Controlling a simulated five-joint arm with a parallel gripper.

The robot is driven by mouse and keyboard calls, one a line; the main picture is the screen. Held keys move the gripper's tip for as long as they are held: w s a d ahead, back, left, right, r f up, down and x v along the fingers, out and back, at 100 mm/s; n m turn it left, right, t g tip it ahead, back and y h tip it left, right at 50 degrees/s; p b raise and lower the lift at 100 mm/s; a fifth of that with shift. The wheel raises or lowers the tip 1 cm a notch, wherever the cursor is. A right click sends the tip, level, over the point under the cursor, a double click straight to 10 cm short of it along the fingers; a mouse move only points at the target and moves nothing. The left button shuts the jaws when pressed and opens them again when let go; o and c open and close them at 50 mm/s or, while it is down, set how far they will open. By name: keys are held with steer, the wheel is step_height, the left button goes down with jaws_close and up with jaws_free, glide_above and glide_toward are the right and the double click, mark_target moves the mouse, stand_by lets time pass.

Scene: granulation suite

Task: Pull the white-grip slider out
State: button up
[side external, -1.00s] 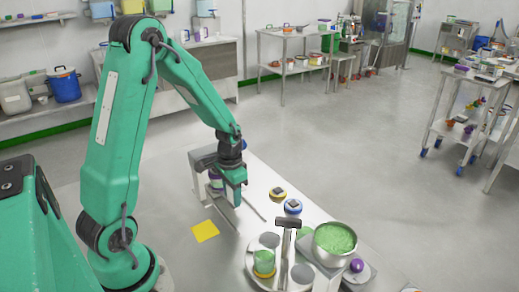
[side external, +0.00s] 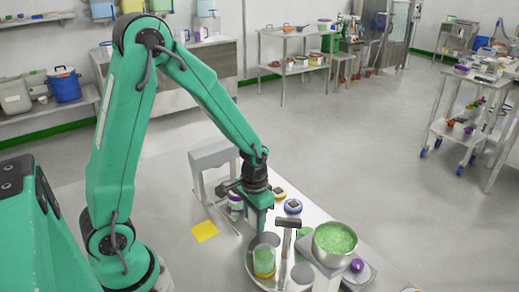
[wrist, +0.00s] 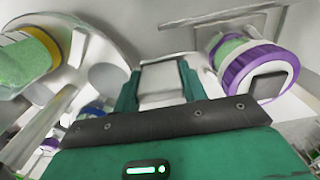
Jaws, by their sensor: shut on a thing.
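My gripper (side external: 262,228) is low over the bench, left of the upright with a dark bar. In the wrist view its green fingers (wrist: 160,84) are shut on the white grip (wrist: 163,72) of the slider, a pale block between them. In the side view the fingers hide the grip. A jar with a purple ring (side external: 235,206) stands just behind and left of my gripper, in front of a grey arch-shaped frame (side external: 211,158). The jar also shows at the right of the wrist view (wrist: 258,70), apart from the fingers.
A round tray (side external: 252,275) with a yellow-ringed green beaker (side external: 264,264) is close in front of my gripper. The dark-barred upright (side external: 287,223), a bowl of green granules (side external: 335,238) and a blue-ringed item (side external: 293,206) are to the right. A yellow square (side external: 205,231) lies left.

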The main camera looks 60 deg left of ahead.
steer(key=shift+w+d, duration=0.1)
steer(key=shift+d, duration=0.2)
steer(key=o, duration=1.3)
steer(key=shift+o, duration=0.2)
steer(key=shift+r, duration=0.15)
steer(key=shift+o, duration=0.2)
steer(key=shift+a+r, duration=0.2)
steer(key=shift+r, duration=3.7)
